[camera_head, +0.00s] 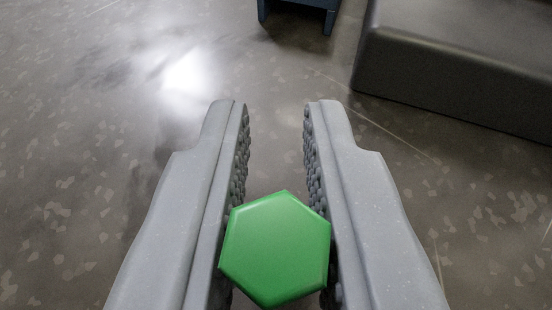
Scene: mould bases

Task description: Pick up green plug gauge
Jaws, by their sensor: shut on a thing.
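The green plug gauge (275,250) shows as a green hexagonal face low in the middle of the view. It sits between the two grey fingers of my gripper (276,106), toward their near part rather than at the tips. The textured inner pads are against it on the left and right, so my gripper is shut on it. The rest of the gauge beyond the hexagonal face is hidden.
A dark grey block-like base (460,70) stands on the floor at the upper right. A dark blue piece with legs (300,14) is cut off at the top edge. The speckled grey floor (80,150) is clear on the left.

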